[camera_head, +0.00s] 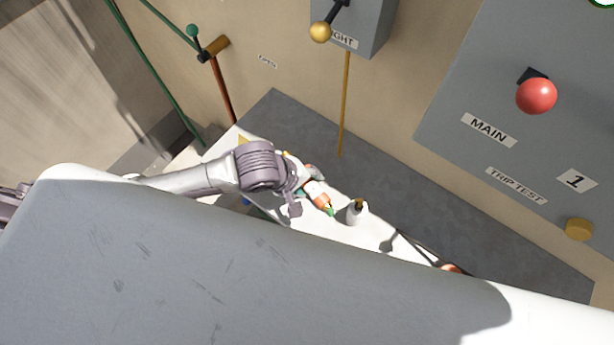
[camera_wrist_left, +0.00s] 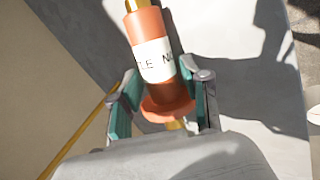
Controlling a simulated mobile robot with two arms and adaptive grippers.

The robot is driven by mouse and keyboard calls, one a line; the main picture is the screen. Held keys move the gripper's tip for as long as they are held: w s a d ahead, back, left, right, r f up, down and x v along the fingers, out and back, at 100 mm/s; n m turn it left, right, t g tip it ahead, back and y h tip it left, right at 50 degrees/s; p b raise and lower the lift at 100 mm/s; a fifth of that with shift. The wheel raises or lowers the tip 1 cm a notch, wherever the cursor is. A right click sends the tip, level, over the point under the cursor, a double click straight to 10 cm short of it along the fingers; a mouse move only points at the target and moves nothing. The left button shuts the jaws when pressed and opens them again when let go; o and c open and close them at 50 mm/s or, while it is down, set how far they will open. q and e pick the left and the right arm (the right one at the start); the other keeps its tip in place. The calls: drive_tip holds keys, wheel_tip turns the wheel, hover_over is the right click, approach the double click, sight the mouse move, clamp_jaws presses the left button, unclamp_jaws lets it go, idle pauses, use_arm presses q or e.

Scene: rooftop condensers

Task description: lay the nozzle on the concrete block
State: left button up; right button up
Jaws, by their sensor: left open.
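The nozzle (camera_wrist_left: 155,62) is an orange cylinder with a white label and brass-coloured ends. In the left wrist view it lies between the green-padded fingers of my left gripper (camera_wrist_left: 163,95), its wider orange collar nearest the palm. The fingers are open, one on each side of it. In the head view the orange body (camera_head: 321,200) shows partly at the fingertips of my left gripper (camera_head: 319,190), over a white surface. I cannot make out the concrete block. My right gripper is not in view.
A small white container (camera_head: 357,212) with a brown top stands just right of the nozzle on the white surface (camera_head: 285,213). A thin dark line and a reddish thing (camera_head: 451,268) lie farther right. A grey panel with a red knob (camera_head: 536,96) stands behind.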

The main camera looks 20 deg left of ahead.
use_arm(q)
clamp_jaws()
idle(0.3)
